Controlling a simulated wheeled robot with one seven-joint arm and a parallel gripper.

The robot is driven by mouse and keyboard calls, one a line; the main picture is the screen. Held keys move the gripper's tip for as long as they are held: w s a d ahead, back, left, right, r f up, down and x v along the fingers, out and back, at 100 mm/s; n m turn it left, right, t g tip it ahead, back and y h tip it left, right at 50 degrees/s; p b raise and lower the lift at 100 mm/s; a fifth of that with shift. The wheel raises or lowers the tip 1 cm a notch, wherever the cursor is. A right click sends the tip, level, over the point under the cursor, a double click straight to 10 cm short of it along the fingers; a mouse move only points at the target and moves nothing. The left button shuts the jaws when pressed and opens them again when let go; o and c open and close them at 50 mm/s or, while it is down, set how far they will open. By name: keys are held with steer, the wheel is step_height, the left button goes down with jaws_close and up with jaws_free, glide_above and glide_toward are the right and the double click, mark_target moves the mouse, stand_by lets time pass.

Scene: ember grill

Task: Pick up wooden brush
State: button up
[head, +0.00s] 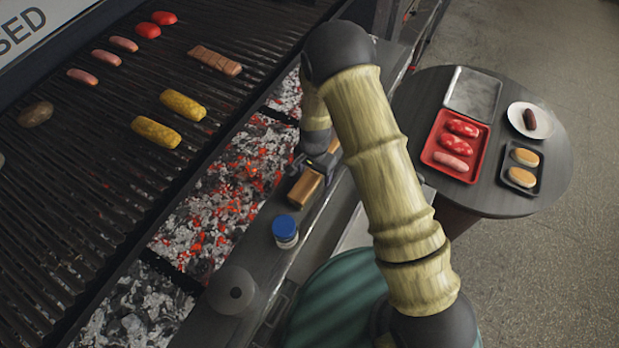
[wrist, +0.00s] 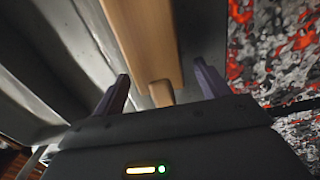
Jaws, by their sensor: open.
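The wooden brush (head: 305,188) lies on the dark ledge along the grill's front, partly hidden by my gripper (head: 314,165). A bit of wood also shows just past my gripper; I cannot tell if it is the same piece. In the wrist view the brush (wrist: 145,38) is a long light-brown wooden body with a narrower stub pointing toward my gripper (wrist: 162,86). The two fingers are apart, one on each side of the stub, with visible gaps. I cannot tell the height between fingers and brush. Bristles are not visible.
A blue-capped jar (head: 285,231) stands close to the brush on the ledge. Glowing coals (head: 225,195) lie beside the ledge, under the grill grate (head: 75,150) with sausages and corn. A round table (head: 553,165) with trays and a plate stands at the right.

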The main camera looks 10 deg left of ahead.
steer(key=shift+f, duration=0.45)
steer(key=shift+c, duration=0.2)
steer(key=c, duration=1.1)
steer(key=shift+r, duration=0.15)
steer(key=shift+c, duration=0.2)
step_height(320, 180, up, 10)
steer(key=b, duration=0.2)
steer(key=shift+b, duration=0.3)
